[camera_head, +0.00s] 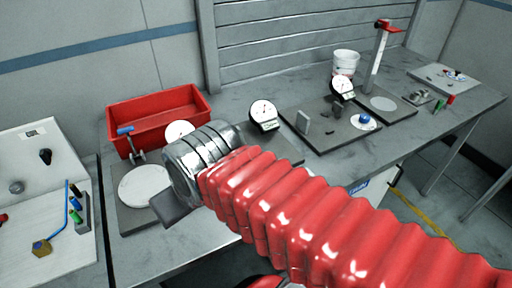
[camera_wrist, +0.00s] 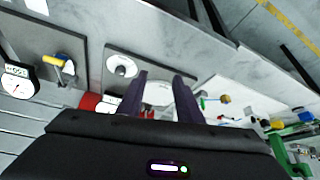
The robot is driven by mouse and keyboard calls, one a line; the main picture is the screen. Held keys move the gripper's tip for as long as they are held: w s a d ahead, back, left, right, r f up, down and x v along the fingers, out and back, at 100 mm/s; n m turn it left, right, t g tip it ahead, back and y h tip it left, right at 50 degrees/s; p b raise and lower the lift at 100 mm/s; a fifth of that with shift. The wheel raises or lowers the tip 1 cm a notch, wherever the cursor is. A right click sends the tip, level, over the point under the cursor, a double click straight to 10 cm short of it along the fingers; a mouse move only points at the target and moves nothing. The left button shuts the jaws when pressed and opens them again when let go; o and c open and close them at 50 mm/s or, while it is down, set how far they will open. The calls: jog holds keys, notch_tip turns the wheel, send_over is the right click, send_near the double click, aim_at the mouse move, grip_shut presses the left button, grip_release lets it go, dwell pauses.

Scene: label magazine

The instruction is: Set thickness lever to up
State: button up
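No readable label marks the thickness lever, so I cannot tell for certain which one it is. A lever with a blue grip (camera_head: 126,131) stands at the left, behind a round white disc (camera_head: 145,185) and beside a dial gauge (camera_head: 180,132). A blue ball knob (camera_head: 365,118) sits on a dark plate at the right. A tall post with a red handle (camera_head: 383,25) stands behind it. My gripper (camera_wrist: 160,75) is open and empty in the wrist view, its two dark fingers apart above the bench. In the head view my arm hides most of it.
A red bin (camera_head: 160,113) stands at the back left. More dial gauges (camera_head: 264,114) stand along the bench, with a white bucket (camera_head: 346,62) behind. A white panel (camera_head: 40,160) with small tools is at far left.

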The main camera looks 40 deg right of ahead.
jog(key=w+d+r+m+g+y, duration=0.1)
jog(key=w+d+r+m, duration=0.15)
jog(key=d+m, duration=0.45)
jog(key=w+d+r+m+g, duration=0.1)
jog(key=w+d+m+g, duration=0.1)
jog(key=w+d+m, duration=0.45)
jog(key=s+d+m+y, duration=0.2)
jog(key=d+m, duration=0.5)
jog(key=d, duration=1.2)
jog(key=shift+s+d+r+t+y, duration=0.15)
jog(key=shift+s+d+t+y, duration=0.2)
jog(key=shift+s, duration=0.3)
jog(key=shift+m, duration=0.25)
jog(key=x, duration=1.4)
grip_shut()
